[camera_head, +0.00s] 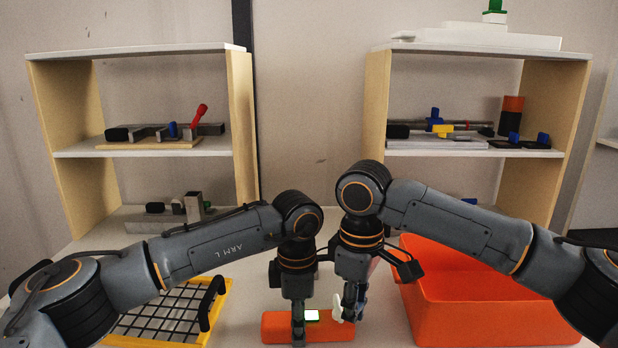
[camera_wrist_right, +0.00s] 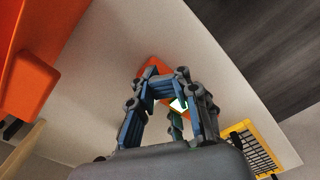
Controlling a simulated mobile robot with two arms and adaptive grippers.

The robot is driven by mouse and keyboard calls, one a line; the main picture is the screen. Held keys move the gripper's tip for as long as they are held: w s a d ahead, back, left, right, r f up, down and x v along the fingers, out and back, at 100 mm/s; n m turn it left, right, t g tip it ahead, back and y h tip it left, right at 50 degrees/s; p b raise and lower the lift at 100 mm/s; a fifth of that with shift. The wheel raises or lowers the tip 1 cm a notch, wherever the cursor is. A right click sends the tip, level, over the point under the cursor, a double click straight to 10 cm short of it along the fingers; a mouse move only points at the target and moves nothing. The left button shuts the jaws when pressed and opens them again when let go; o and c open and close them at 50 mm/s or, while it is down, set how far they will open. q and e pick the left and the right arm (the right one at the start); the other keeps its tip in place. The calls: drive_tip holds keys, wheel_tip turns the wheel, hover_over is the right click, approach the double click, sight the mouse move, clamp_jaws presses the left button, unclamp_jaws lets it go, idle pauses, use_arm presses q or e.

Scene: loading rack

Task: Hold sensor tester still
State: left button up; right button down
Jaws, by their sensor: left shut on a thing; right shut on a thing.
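The sensor tester (camera_head: 330,333) is a long orange block with a lit white screen framed in green (camera_head: 312,316). It lies on the white table in front of me. It also shows in the right wrist view (camera_wrist_right: 152,68), partly hidden by fingers. My left gripper (camera_head: 299,337) points down and is shut on the tester, left of the screen; its fingers hide part of the block. My right gripper (camera_head: 350,312) is just above the tester's right part and is shut on a small pale piece (camera_head: 338,307), largely hidden. Its fingers also show in the right wrist view (camera_wrist_right: 168,84).
A yellow-framed tray with a black grid (camera_head: 160,312) lies at the left. A large orange bin (camera_head: 470,300) stands close on the right. Behind stand two shelf units, the left one (camera_head: 150,152) and the right one (camera_head: 470,145), holding several devices.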

drive_tip(key=shift+w+a, duration=0.25)
drive_tip(key=shift+w, duration=0.15)
idle(0.5)
drive_tip(key=shift+w+d, duration=0.15)
idle(0.4)
drive_tip(key=shift+w+d, duration=0.25)
drive_tip(key=shift+w, duration=0.05)
drive_tip(key=shift+w+d, duration=0.15)
drive_tip(key=shift+w, duration=0.15)
drive_tip(key=shift+w+d, duration=0.1)
drive_tip(key=shift+w, duration=0.25)
drive_tip(key=shift+d, duration=0.15)
